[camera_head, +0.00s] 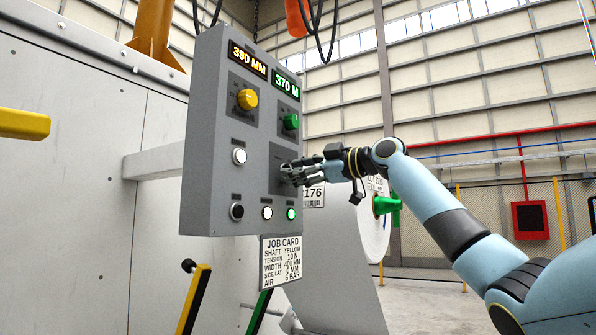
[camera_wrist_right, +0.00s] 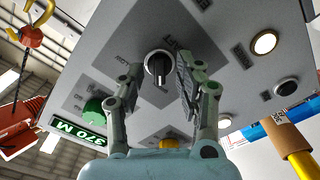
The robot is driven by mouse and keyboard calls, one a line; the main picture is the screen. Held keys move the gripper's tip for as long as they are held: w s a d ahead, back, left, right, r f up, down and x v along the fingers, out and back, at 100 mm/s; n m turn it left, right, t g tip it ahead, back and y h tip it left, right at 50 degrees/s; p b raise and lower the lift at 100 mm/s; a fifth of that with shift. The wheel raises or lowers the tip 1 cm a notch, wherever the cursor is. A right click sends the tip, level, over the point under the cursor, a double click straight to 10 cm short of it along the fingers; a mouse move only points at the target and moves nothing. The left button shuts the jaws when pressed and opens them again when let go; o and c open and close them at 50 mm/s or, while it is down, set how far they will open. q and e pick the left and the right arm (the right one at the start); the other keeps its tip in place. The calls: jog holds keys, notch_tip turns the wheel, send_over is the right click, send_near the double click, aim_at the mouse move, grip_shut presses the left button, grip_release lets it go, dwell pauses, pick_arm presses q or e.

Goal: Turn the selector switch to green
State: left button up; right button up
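The selector switch (camera_wrist_right: 158,68) is a black knob with a pale pointer line on a dark grey plate, in the right wrist view. In the head view the right gripper (camera_head: 289,172) is at the lower right plate of the grey control panel (camera_head: 212,165) and hides the knob. My left gripper is not in view.
The panel also carries a yellow knob (camera_head: 247,99), a green knob (camera_head: 291,121), a white button (camera_head: 239,156), a black button (camera_head: 237,211) and two lit lamps. A job card (camera_head: 281,260) hangs below. Yellow (camera_head: 193,300) and green (camera_head: 259,313) levers stand under the panel.

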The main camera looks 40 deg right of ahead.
jog(key=v, duration=0.7)
jog(key=shift+s, duration=0.25)
jog(key=shift+d, duration=0.1)
dwell(0.4)
